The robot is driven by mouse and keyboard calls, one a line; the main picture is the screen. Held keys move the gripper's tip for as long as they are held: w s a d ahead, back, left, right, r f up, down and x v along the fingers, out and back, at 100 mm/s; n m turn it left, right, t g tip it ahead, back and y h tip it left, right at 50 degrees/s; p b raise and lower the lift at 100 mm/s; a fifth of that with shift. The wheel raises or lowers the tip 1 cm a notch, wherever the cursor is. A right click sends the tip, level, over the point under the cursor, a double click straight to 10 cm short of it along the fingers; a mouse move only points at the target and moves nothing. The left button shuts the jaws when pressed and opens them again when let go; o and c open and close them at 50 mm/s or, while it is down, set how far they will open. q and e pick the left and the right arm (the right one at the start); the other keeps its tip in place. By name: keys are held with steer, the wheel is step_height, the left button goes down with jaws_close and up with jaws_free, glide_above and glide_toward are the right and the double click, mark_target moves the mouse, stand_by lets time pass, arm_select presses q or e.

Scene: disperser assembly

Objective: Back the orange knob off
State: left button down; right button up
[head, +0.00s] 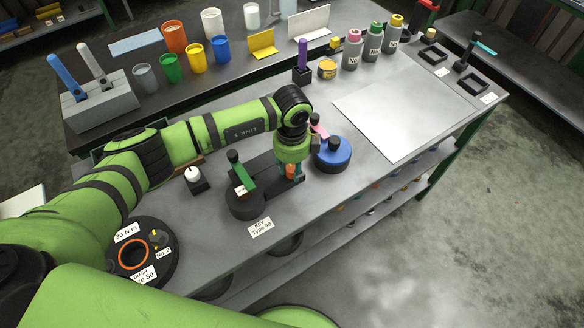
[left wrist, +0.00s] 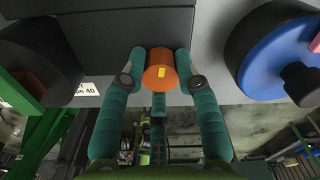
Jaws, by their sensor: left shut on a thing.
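The orange knob (left wrist: 160,72) carries a small yellow mark and sits at the side of a dark block (left wrist: 120,30). In the head view the knob (head: 291,170) shows as a small orange patch below my left wrist, partly covered by the fingers. My right gripper is not in view.
A blue round part (head: 333,153) with a black knob stands just right of my left gripper. A black round base with a green lever (head: 242,175) stands to its left. A grey sheet (head: 405,110) lies at right. Cups and bottles line the back.

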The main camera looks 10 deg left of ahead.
mark_target(291, 167)
arm_select(q)
steer(key=shift+w+a, duration=0.1)
steer(key=c, duration=0.9)
jaws_free()
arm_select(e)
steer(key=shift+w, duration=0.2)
arm_select(q)
steer(key=shift+r, duration=0.1)
step_height(291, 167, up, 12)
steer(key=shift+f, duration=0.1)
